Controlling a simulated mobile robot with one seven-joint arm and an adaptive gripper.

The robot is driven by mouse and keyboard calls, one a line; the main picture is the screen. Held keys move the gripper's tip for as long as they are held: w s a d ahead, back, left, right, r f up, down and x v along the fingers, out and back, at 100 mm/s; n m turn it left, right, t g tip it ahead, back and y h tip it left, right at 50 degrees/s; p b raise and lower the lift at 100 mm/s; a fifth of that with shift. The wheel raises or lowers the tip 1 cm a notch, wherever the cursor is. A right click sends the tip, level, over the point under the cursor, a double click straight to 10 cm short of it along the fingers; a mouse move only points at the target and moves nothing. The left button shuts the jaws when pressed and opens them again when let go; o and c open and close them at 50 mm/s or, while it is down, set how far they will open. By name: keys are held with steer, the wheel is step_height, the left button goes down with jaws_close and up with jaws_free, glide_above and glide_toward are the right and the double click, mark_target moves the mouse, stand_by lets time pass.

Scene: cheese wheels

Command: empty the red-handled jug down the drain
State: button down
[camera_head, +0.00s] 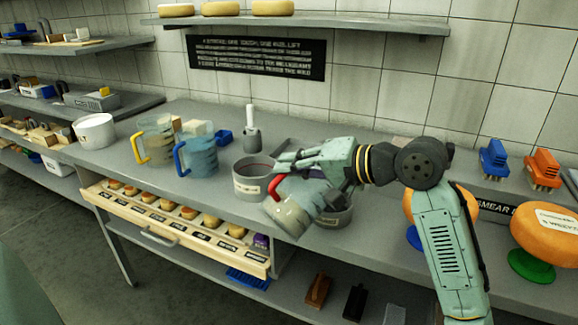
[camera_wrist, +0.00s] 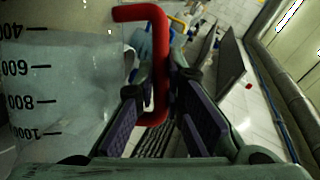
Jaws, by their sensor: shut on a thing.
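The red-handled jug (camera_head: 288,216) is clear with a pale, cloudy content. In the wrist view, the red handle (camera_wrist: 158,80) lies between the fingers of my gripper (camera_wrist: 165,85). The jug's wall (camera_wrist: 60,95) fills the left side there, with printed volume marks and a pale blue-grey content. I cannot make out a drain in either view.
A grey labelled pot (camera_head: 252,184) stands left of the jug, and another (camera_head: 335,215) is partly hidden behind it. Yellow-handled (camera_head: 157,140) and blue-handled (camera_head: 200,156) jugs stand farther left. An open drawer (camera_head: 165,232) of small cheeses sticks out below. Orange cheese wheels (camera_head: 545,232) stand right.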

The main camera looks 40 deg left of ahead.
steer(key=shift+w+r, duration=0.25)
steer(key=shift+w, duration=0.05)
steer(key=shift+w+d+r+m, duration=0.1)
steer(key=shift+w+r+m, duration=0.05)
steer(key=shift+w+m, duration=0.15)
steer(key=shift+r, duration=0.1)
stand_by(1.0)
steer(key=shift+w+d+r+m+y, duration=0.1)
steer(key=shift+w+r+m+y, duration=0.05)
steer(key=shift+w+m+y, duration=0.2)
steer(key=shift+w+r+g, duration=0.1)
steer(key=shift+g, duration=0.3)
stand_by(0.5)
steer(key=shift+w+r, duration=0.1)
steer(key=shift+w, duration=0.2)
steer(key=shift+w+r+m, duration=0.1)
steer(key=shift+w+m, duration=0.05)
steer(key=shift+m, duration=0.1)
stand_by(0.8)
steer(key=shift+w+d+r+y, duration=0.1)
steer(key=shift+w+y, duration=0.15)
stand_by(1.0)
